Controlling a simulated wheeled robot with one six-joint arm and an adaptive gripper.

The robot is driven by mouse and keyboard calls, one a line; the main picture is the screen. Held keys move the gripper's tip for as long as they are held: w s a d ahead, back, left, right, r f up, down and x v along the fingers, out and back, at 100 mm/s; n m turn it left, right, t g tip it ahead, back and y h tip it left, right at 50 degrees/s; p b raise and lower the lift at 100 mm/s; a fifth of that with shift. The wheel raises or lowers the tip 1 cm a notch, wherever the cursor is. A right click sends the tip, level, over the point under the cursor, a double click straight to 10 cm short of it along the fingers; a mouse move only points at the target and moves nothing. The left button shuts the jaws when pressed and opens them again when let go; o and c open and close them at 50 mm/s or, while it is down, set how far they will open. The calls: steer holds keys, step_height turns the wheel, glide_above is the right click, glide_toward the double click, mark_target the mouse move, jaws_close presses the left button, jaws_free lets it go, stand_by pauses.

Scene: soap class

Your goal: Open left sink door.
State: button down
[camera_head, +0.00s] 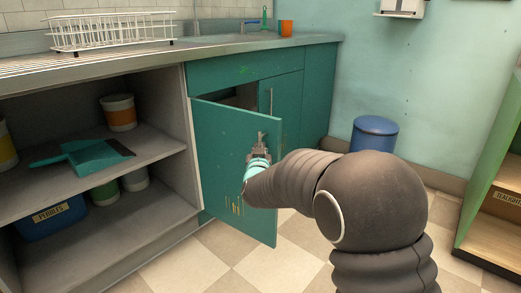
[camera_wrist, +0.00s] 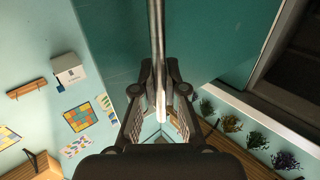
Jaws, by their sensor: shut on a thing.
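The left sink door (camera_head: 222,150) is a teal panel standing partly open, swung out from the cabinet on its left-hand edge. Its metal bar handle (camera_head: 261,137) is near its free right edge. My gripper (camera_head: 257,153) is at the handle, with my arm reaching in from the right. In the wrist view the handle (camera_wrist: 157,40) runs down between the two fingers, and my gripper (camera_wrist: 160,108) is shut on it. The teal door also fills the upper middle of the wrist view (camera_wrist: 215,35). The inside of the cabinet shows as a dark gap above the door.
The right sink door (camera_head: 283,105) is shut. Open shelves to the left hold a dustpan (camera_head: 95,155), a paint bucket (camera_head: 118,112) and a blue bin (camera_head: 50,218). A blue trash can (camera_head: 374,136) stands by the wall. A wooden shelf unit (camera_head: 495,210) is at right. Tiled floor before the door is clear.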

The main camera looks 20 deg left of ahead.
steer(key=shift+a+r, duration=0.1)
steer(key=c, duration=1.2)
jaws_free()
steer(key=v, duration=1.2)
